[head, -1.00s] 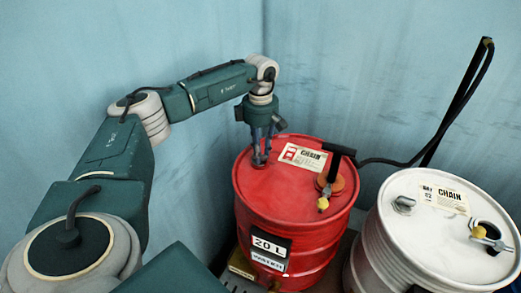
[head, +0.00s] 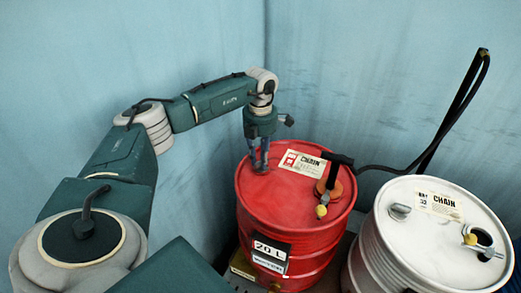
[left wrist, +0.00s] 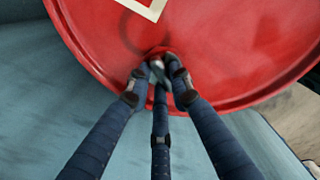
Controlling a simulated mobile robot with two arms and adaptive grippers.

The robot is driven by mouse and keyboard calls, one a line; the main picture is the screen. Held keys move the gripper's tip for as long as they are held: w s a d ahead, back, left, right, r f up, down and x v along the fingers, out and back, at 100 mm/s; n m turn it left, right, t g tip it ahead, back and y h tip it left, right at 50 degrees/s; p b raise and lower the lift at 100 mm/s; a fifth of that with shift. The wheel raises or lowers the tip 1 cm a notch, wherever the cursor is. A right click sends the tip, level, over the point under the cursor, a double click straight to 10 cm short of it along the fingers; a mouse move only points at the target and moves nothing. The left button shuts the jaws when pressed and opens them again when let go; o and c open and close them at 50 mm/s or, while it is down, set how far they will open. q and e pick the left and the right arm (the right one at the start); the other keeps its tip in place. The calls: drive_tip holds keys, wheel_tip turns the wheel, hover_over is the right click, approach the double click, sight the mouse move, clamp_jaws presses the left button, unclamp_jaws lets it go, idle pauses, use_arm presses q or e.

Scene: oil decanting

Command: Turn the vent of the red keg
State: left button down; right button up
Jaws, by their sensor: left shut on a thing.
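The red keg (head: 285,216) stands upright in the middle of the head view, with a "20 L" label on its side. Its lid also fills the top of the left wrist view (left wrist: 230,60). My left gripper (head: 260,166) points down at the lid's back left edge. In the left wrist view its fingers (left wrist: 160,70) are closed around the small grey vent (left wrist: 158,66) near the rim. The fingers hide most of the vent, so its angle cannot be told. My right gripper is not in view.
A black handle (head: 337,158) and orange cap with a yellow tip sit on the red lid's right side. A black hose (head: 378,169) runs behind to a tall black bar (head: 462,105). A white keg (head: 415,240) stands at right. Blue walls close in behind.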

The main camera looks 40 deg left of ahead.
sight(260, 161)
use_arm(q)
drive_tip(key=n+p, duration=0.1)
drive_tip(key=n, duration=0.5)
drive_tip(key=shift+r+p, duration=0.15)
drive_tip(key=shift+p, duration=0.2)
idle(0.4)
drive_tip(key=c, duration=1.7)
unclamp_jaws()
drive_tip(key=shift+c, duration=0.2)
drive_tip(key=shift+o, duration=1)
wheel_tip(260, 161, up, 12)
drive_tip(key=shift+s, duration=0.1)
